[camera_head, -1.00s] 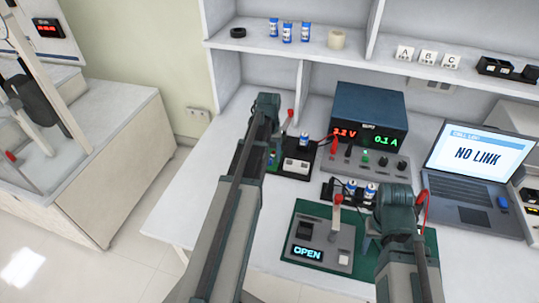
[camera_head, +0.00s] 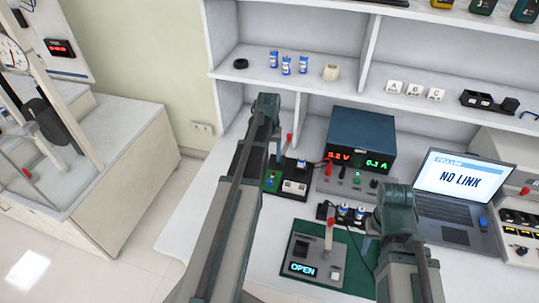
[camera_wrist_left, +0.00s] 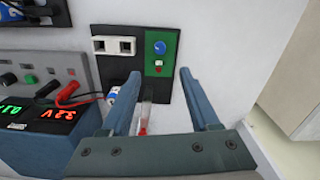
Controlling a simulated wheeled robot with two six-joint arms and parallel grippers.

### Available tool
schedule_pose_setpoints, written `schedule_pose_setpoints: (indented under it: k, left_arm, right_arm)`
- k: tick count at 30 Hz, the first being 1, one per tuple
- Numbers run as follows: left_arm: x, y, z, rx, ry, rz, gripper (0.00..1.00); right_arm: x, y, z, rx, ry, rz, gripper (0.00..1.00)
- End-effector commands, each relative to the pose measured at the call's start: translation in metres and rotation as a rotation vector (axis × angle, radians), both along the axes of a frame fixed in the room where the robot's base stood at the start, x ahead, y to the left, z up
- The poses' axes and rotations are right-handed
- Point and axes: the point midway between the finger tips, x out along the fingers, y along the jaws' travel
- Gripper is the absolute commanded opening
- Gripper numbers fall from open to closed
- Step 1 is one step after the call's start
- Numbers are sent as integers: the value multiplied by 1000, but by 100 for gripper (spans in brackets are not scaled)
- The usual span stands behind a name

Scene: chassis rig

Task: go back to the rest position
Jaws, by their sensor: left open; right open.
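My left gripper (camera_wrist_left: 159,76) is open in the left wrist view, with its two blue-grey fingers spread and nothing between their tips. It is above a black board (camera_wrist_left: 130,75) with a white socket block and a green panel (camera_wrist_left: 161,58) with a blue knob. A red-tipped lever (camera_wrist_left: 144,125) shows near the fingers. In the head view my left arm reaches up from the bottom, and the board (camera_head: 293,186) is just right of it. My right gripper (camera_head: 371,224) is at the right of the green mat (camera_head: 353,280). Its fingers are mostly hidden behind its wrist.
A power supply (camera_head: 361,143) reads 3.2 V and 0.1 A. A laptop (camera_head: 460,185) shows NO LINK. A grey box (camera_head: 310,270) reading OPEN, with a red-tipped lever, sits on the mat. Shelves (camera_head: 320,85) holding blue cans stand behind. The bench's left part is clear.

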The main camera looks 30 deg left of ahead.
Motion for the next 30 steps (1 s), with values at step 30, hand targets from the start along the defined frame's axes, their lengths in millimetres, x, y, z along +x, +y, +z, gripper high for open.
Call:
schedule_pose_setpoints:
  k: [30]
  left_arm:
    - [-99,-234,0,65,49,-492,62]
  right_arm:
    - [0,0,0,0,0,0,50]
